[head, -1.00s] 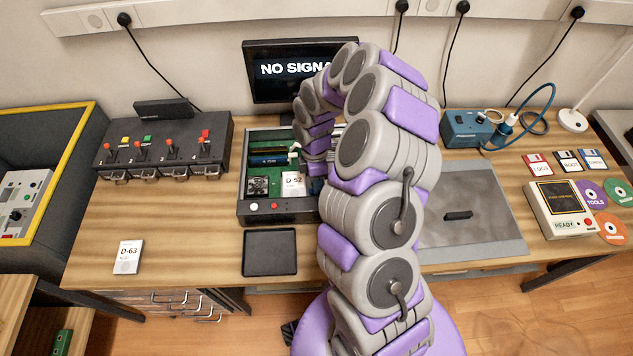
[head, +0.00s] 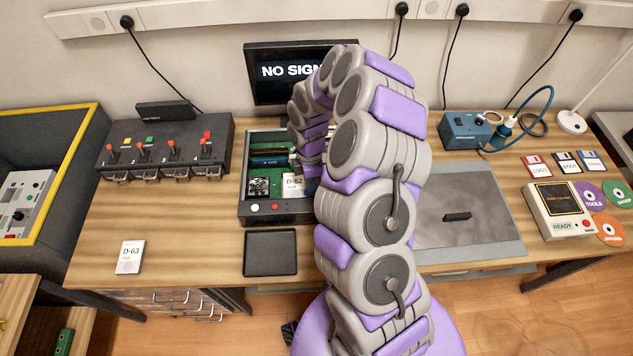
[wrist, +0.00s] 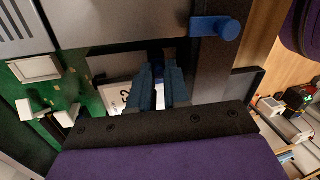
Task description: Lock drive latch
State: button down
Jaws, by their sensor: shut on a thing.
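The open computer case (head: 246,208) stands on the bench, with green boards inside. A white card marked D-52 (head: 293,186) is in it; part of it shows under my fingers in the wrist view (wrist: 118,96). In the wrist view, a blue lever with a round knob (wrist: 230,28) lies on a dark rail beside a grey metal plate (wrist: 120,22). My gripper (wrist: 160,72) is shut on a small dark blue part at its fingertips, left of the knob. The fingers mostly hide this part; I cannot tell whether it is the latch. My arm hides the gripper in the head view.
A black tray (head: 270,253) lies in front of the case. A white D-63 unit (head: 130,257) lies at left, near the switch box (head: 165,150). A monitor (head: 275,80) stands behind.

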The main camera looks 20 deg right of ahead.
jog(key=shift+w, duration=0.2)
jog(key=c, duration=1.5)
grip_release()
jog(key=shift+a, duration=0.1)
jog(key=shift+o, duration=0.6)
jog(key=shift+a, duration=0.2)
jog(key=shift+r, duration=0.15)
jog(key=p+v, duration=0.3)
jog(key=v, duration=1.4)
jog(key=shift+w, duration=0.1)
